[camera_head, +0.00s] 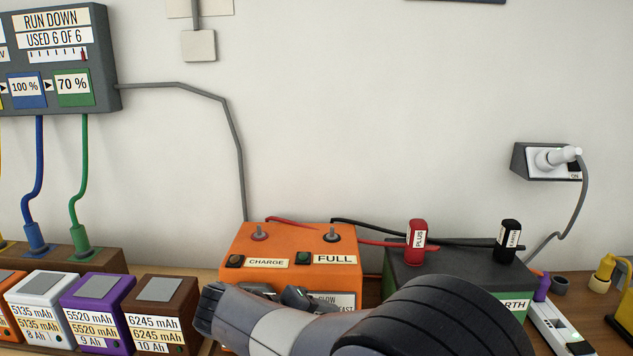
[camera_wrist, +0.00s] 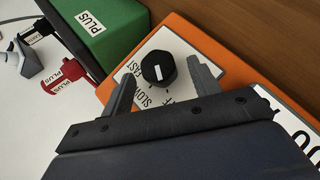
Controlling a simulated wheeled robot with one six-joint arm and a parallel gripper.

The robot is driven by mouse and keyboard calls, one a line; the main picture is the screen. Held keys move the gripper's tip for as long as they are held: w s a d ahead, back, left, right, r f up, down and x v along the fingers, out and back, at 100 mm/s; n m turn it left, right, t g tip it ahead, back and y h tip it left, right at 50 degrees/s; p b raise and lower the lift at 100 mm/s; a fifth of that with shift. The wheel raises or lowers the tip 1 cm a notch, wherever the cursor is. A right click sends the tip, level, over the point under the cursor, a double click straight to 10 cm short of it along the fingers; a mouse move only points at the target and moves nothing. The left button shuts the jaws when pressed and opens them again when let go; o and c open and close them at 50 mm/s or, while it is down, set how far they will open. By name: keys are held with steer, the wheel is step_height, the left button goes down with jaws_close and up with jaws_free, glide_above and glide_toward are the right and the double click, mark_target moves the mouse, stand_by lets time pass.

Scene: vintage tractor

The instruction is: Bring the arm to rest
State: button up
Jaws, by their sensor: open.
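My arm (camera_head: 270,322) reaches across the lower middle of the head view, in front of an orange charger (camera_head: 240,247), and hides much of its front. In the wrist view my gripper (camera_wrist: 160,72) is open, with its two dark fingers apart and nothing held between them. A black knob (camera_wrist: 158,67) with a white mark shows between and beyond the fingertips, on the charger's orange face (camera_wrist: 185,33). Labels around it read SLOW and FAST. I cannot tell whether the fingers touch the knob.
A dark green battery (camera_head: 462,270) with a red PLUS clamp (camera_head: 416,241) and a black clamp (camera_head: 508,240) stands right of the charger. Small labelled batteries (camera_head: 98,290) stand left, under a wall display (camera_head: 60,55). A plug sits in a wall socket (camera_head: 540,160).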

steer(key=shift+w+d+f, duration=0.3)
steer(key=shift+d+f, duration=0.05)
steer(key=shift+d, duration=0.1)
steer(key=shift+a, duration=0.1)
